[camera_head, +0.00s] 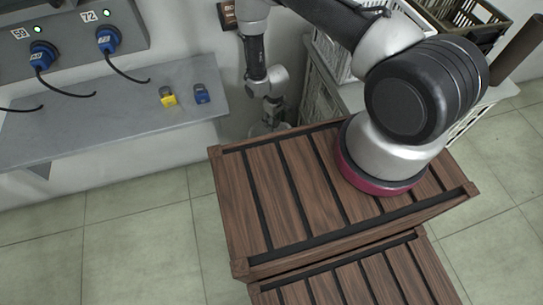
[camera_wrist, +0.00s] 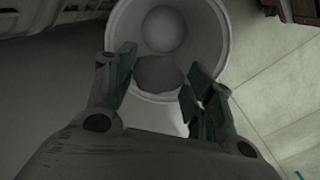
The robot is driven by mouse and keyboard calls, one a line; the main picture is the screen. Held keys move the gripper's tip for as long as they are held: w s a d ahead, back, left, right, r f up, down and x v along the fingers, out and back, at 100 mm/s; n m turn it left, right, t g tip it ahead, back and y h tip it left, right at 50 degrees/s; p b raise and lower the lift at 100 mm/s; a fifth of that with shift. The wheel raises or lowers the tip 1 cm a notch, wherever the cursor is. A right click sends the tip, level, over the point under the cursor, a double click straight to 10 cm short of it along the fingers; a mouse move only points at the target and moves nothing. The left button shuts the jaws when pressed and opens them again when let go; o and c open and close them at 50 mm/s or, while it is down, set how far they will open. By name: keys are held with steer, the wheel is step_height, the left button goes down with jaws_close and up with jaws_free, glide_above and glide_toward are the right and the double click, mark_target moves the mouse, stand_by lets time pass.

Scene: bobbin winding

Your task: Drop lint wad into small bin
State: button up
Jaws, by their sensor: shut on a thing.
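My gripper (camera_wrist: 160,79) is shut on the lint wad (camera_wrist: 157,72), a dark grey lump between the two fingertips in the wrist view. The small bin (camera_wrist: 214,28) is a round, pale container below them. The wad shows within the outline of its mouth, toward the near side. A lighter round patch, perhaps the bin's bottom, shows beyond the wad. The height of the wad over the rim is hard to tell. In the head view my arm reaches down into the gap behind the brown crate; the wad cannot be made out there.
A slatted brown wooden crate (camera_head: 262,205) stands close in front of the gap. A grey wall shelf (camera_head: 110,125) to the left holds a yellow block (camera_head: 167,96) and a blue block (camera_head: 202,94). Pale crates (camera_head: 335,58) stand at the right. Floor at lower left is clear.

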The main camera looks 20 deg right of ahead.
steer(key=shift+f, duration=1.45)
steer(key=o, duration=0.8)
step_height(320, 180, up, 12)
steer(key=shift+r, duration=0.1)
